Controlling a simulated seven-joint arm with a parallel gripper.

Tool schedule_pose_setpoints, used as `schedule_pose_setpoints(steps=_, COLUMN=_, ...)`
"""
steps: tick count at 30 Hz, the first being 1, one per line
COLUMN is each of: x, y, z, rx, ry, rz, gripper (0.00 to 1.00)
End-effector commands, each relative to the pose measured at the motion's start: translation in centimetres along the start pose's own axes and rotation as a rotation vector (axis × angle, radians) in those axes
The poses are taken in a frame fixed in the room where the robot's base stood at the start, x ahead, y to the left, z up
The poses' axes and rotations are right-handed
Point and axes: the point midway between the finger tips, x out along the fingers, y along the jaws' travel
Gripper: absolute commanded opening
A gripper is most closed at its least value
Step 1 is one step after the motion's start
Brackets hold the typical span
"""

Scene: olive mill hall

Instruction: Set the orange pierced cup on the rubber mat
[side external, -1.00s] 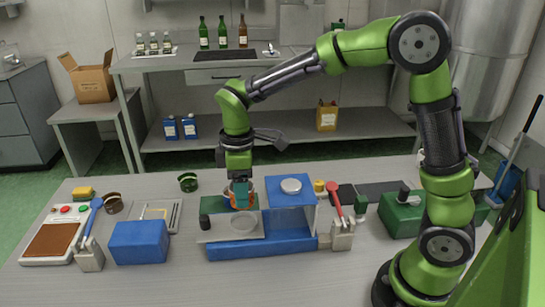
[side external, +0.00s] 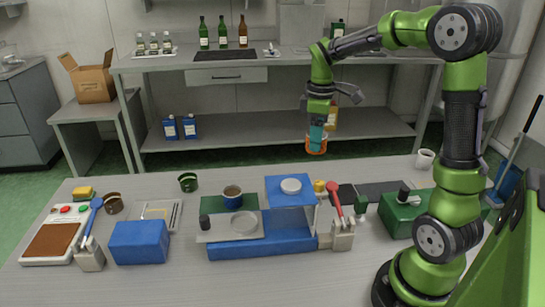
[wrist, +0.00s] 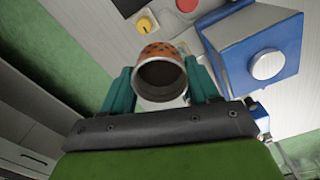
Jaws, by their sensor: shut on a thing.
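The orange pierced cup (side external: 316,149) hangs in the air in my gripper (side external: 317,136), above and behind the blue machine. In the wrist view the cup (wrist: 160,50) shows its orange pierced wall and open mouth, held between the teal fingers of my gripper (wrist: 161,84). A flat black mat (side external: 375,190), which looks like the rubber mat, lies on the bench right of the blue machine. The cup is apart from it, higher and to its left.
A white cup (side external: 425,159) is behind right. Another cup (side external: 232,198) stands on a green pad.

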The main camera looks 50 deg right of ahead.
Motion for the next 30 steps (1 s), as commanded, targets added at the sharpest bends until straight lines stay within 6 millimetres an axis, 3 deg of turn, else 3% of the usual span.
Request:
schedule_pose_setpoints(steps=3, x=0.0, y=2.2, z=3.5, rx=0.070, ry=0.001, rz=0.000, gripper=0.41)
schedule_pose_setpoints(steps=12, x=0.1, y=4.8, z=9.3, rx=0.171, ry=0.002, rz=-0.002, gripper=0.41)
schedule_pose_setpoints(steps=24, x=8.6, y=4.6, z=9.1, rx=0.162, ry=-0.002, rz=-0.007, gripper=0.41)
schedule_pose_setpoints(steps=30, x=11.2, y=4.6, z=9.0, rx=0.163, ry=0.000, rz=-0.004, gripper=0.41)
